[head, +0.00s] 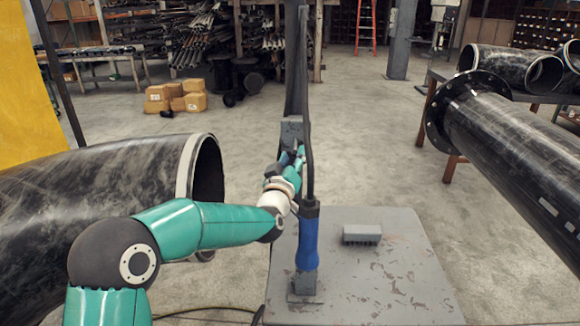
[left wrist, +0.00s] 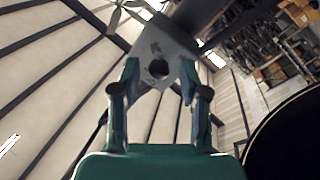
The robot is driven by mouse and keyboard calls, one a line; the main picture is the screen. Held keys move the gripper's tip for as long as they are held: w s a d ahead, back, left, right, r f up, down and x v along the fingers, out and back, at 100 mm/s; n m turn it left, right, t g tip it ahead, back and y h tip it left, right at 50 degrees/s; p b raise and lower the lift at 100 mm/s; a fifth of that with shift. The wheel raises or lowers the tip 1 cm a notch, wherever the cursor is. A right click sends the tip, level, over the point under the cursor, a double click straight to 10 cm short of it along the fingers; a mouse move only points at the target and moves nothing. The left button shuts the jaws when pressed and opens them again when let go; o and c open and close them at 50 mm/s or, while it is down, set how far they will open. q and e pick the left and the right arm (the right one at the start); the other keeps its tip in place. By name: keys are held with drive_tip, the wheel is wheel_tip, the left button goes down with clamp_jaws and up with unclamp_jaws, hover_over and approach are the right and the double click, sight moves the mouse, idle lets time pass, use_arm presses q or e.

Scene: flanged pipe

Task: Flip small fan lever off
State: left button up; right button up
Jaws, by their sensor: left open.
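A grey switch box (head: 291,130) is fixed on a dark upright post behind the grey table. My left gripper (head: 298,156) is raised just in front of and below this box, partly hidden by the black hose and my own arm. In the left wrist view, my left gripper (left wrist: 160,72) has its two fingers apart. A grey metal box with a round dark hole (left wrist: 158,68) shows between and beyond the fingertips. A thin lever-like metal piece (left wrist: 122,12) sticks out near its top; I cannot tell whether it is the small fan lever. My right gripper is not in view.
A blue-handled tool (head: 307,240) with a black hose stands upright on the worn grey table (head: 400,285). A small grey block (head: 362,234) lies there. Large black pipes flank the table, one at left (head: 90,185) and one flanged at right (head: 520,140).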

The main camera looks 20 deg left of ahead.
sight(293, 156)
use_arm(q)
drive_tip(key=shift+s+d+f, duration=0.1)
drive_tip(key=shift+s+f, duration=0.1)
drive_tip(key=shift+s, duration=0.8)
drive_tip(key=shift+s+d+f, duration=0.1)
drive_tip(key=shift+s+f, duration=0.05)
drive_tip(key=shift+s, duration=0.85)
